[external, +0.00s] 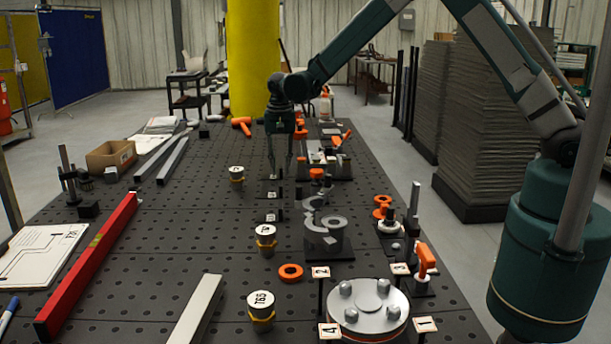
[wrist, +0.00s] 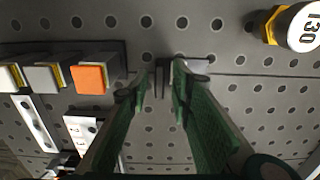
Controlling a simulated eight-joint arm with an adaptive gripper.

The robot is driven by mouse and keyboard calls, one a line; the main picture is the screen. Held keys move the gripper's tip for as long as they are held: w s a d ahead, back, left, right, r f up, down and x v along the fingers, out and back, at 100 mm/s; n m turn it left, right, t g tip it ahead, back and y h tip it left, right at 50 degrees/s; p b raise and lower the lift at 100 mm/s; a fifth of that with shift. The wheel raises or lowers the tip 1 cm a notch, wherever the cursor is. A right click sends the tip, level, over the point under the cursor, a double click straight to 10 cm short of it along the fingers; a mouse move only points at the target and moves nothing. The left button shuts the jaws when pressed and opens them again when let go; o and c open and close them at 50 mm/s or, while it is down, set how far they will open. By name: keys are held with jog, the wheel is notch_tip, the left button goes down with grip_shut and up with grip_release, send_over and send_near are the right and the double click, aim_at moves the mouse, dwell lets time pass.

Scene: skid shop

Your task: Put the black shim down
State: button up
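My gripper (external: 281,172) points straight down over the middle of the table. Its two green fingers (wrist: 158,80) are apart in the wrist view, with a clear gap between the tips. A thin dark upright piece, probably the black shim (wrist: 160,76), shows in that gap, beside a small dark holder with a pale top face (wrist: 197,66). I see no finger pressed against it. In the external view a small black piece (external: 272,190) stands just below the fingertips. Its exact outline against the dark table is hard to tell.
Yellow-based weights with white tops (external: 265,234) stand in a row; one also shows in the wrist view (wrist: 292,27). A block row ends in an orange block (wrist: 90,78) left of the fingers. Grey curved parts (external: 325,226) stand to the right. A red beam (external: 90,262) lies left.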

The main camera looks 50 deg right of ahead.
notch_tip(320, 180, up, 11)
dwell(0.6)
jog(key=shift+r, duration=0.1)
dwell(0.4)
jog(key=s+d+r+n+t, duration=0.2)
jog(key=s+d+r, duration=0.3)
jog(key=s+r, duration=0.55)
jog(key=s+d+r+n+t, duration=0.15)
jog(key=s+d+r, duration=0.25)
jog(key=s+r, duration=0.6)
jog(key=s+d+f+n+t, duration=0.1)
jog(key=s+d+n+t, duration=0.1)
jog(key=s, duration=1.1)
jog(key=s+d+f+n+t, duration=0.1)
jog(key=s+d+f+n, duration=0.1)
jog(key=s, duration=1.2)
jog(key=shift+s+d+n+t, duration=0.15)
jog(key=shift+d+n+t, duration=0.2)
jog(key=shift+d+n, duration=0.6)
